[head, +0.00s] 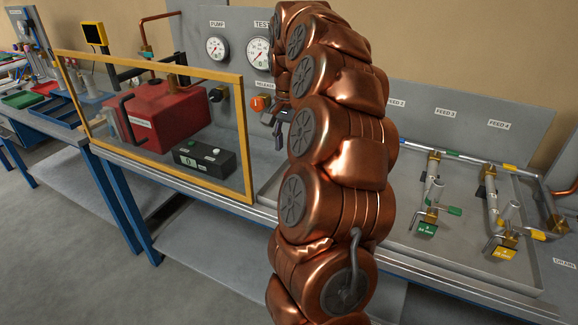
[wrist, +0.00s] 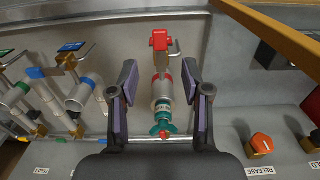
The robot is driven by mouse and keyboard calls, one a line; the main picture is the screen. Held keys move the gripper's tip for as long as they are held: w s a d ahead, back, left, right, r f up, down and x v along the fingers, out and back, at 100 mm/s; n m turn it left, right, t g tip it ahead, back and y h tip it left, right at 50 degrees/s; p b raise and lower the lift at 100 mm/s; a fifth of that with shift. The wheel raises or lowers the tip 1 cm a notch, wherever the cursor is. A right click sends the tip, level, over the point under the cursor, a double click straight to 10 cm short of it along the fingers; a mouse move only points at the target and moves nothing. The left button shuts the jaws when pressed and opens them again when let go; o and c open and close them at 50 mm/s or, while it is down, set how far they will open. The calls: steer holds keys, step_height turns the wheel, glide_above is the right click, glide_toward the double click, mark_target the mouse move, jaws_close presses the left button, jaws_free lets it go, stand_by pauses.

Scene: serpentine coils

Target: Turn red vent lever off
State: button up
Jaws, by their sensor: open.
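In the wrist view, a red block or tag (wrist: 160,40) sits at the far end of a short fitting, with a thin metal handle (wrist: 176,47) beside it. Below it are a silver cylinder (wrist: 162,92) with a red band and a teal round part (wrist: 163,124) with a small red tip. I cannot tell which red part is the vent lever. My gripper (wrist: 160,95) is open, its two dark fingers on either side of the cylinder, apart from it. In the head view my gripper (head: 278,130) shows partly behind my copper arm, which hides this fitting.
An orange knob (wrist: 262,143) labelled RELEASE lies right of my gripper. Pipes with a blue-tagged valve (wrist: 72,47) lie left. A yellow-framed panel (head: 247,140) stands before a red box (head: 165,115). Green-tagged (head: 424,228) and yellow-tagged valves (head: 502,252) sit right of my arm.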

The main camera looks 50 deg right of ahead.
steer(key=shift+a+f+p, duration=0.1)
steer(key=shift+f+p, duration=1.1)
steer(key=shift+f, duration=2.55)
steer(key=shift+c, duration=0.2)
jaws_close()
